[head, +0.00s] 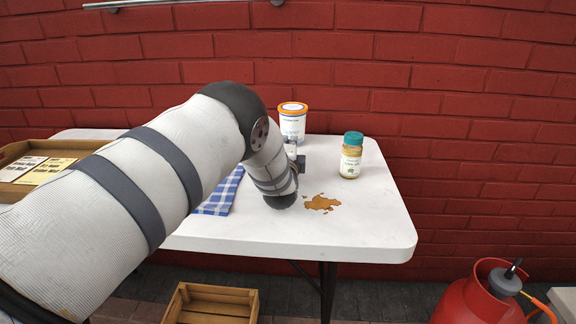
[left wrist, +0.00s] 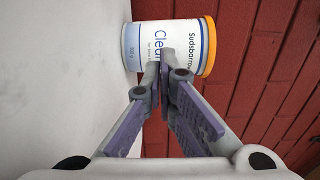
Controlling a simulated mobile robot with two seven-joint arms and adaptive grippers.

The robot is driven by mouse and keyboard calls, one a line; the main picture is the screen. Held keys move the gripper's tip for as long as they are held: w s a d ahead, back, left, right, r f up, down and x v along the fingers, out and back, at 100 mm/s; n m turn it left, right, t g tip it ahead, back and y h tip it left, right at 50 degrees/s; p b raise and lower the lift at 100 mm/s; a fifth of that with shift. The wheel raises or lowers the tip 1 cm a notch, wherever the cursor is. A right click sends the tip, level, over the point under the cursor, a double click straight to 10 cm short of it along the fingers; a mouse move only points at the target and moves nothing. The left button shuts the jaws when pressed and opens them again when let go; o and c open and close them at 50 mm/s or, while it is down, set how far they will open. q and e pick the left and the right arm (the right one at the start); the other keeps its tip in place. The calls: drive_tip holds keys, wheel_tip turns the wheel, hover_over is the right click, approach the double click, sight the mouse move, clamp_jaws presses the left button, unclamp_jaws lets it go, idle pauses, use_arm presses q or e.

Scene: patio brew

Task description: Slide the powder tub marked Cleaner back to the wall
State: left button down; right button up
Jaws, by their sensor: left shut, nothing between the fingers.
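The powder tub marked Cleaner (head: 292,122) is white with an orange-rimmed lid. It stands upright at the back of the white table (head: 340,225), close to the red brick wall. In the left wrist view the tub (left wrist: 185,48) appears sideways, its label partly covered by the fingers. My left gripper (left wrist: 163,62) is shut and empty, its fingertips at the front of the tub; I cannot tell whether they touch it. In the head view my left arm hides most of that gripper. My right gripper is not in view.
A jar with a green lid (head: 351,155) stands right of the tub. A brown spill (head: 321,203) lies near the front. A blue checked cloth (head: 222,196) and a wooden tray (head: 22,150) are to the left. A crate (head: 212,304) and red gas bottle (head: 478,299) are below.

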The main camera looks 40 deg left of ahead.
use_arm(q)
drive_tip(key=p+v, duration=0.1)
drive_tip(key=v, duration=0.8)
drive_tip(key=shift+s+d+p, duration=0.1)
drive_tip(key=shift+s+p, duration=0.05)
drive_tip(key=shift+p, duration=0.15)
drive_tip(key=shift+s+d, duration=0.15)
drive_tip(key=shift+s, duration=0.15)
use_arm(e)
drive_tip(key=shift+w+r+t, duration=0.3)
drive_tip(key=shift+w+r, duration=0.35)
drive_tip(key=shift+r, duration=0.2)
